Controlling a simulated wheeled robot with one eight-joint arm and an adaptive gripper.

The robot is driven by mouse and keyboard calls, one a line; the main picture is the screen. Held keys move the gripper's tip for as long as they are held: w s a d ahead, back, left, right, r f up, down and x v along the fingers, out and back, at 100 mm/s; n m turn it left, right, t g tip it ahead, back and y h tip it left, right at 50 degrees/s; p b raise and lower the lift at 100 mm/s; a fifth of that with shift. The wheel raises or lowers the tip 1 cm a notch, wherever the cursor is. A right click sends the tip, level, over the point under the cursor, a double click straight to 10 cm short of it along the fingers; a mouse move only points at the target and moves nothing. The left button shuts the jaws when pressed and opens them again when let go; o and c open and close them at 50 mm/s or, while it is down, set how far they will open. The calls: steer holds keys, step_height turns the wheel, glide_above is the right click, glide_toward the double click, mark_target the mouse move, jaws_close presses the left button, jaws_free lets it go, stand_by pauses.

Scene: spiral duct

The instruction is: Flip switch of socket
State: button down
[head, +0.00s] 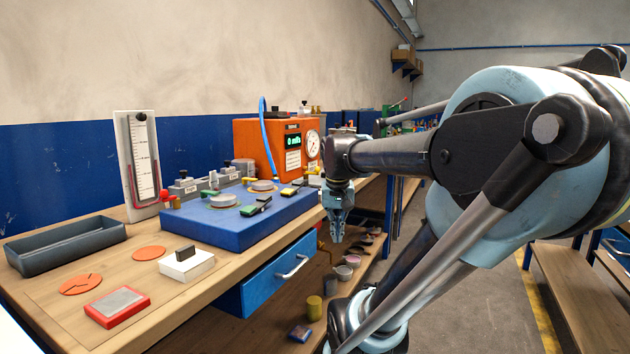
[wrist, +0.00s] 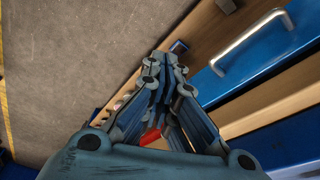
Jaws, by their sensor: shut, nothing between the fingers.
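A white block with a dark upright piece on top (head: 187,265) sits near the front edge of the wooden workbench (head: 225,282). It may be the socket with its switch, but I cannot tell for sure, nor which way a switch is set. My gripper (head: 337,238) hangs pointing down beyond the bench's front edge, to the right of the blue drawer and well apart from the block. In the wrist view my gripper (wrist: 163,62) is shut and empty, with the floor and drawer front behind it. The white block is not in the wrist view.
A blue panel (head: 225,234) with small parts stands mid-bench, before an orange gauge box (head: 258,142). The drawer handle (head: 292,267) sticks out.

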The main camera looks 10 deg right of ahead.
steer(key=w+r+m, duration=0.1)
steer(key=w+r, duration=0.6)
steer(key=w, duration=0.3)
steer(key=w+a+r+m+h, duration=0.1)
steer(key=w+r+m, duration=0.1)
steer(key=w+r, duration=0.5)
steer(key=w+a+r+m, duration=0.1)
steer(key=w+r, duration=0.6)
steer(key=w, duration=0.7)
steer(key=shift+w+r+m+t+h, duration=0.2)
steer(key=shift+w+m+t+h, duration=0.15)
steer(key=shift+m, duration=0.25)
steer(key=shift+d, duration=0.1)
steer(key=x, duration=0.9)
steer(key=shift+f, duration=0.4)
steer(key=f, duration=0.2)
steer(key=s+f, duration=0.1)
steer(key=shift+a, duration=0.4)
steer(key=shift+s+a+f, duration=0.15)
steer(key=shift+s+f, duration=0.05)
steer(key=shift+f, duration=0.2)
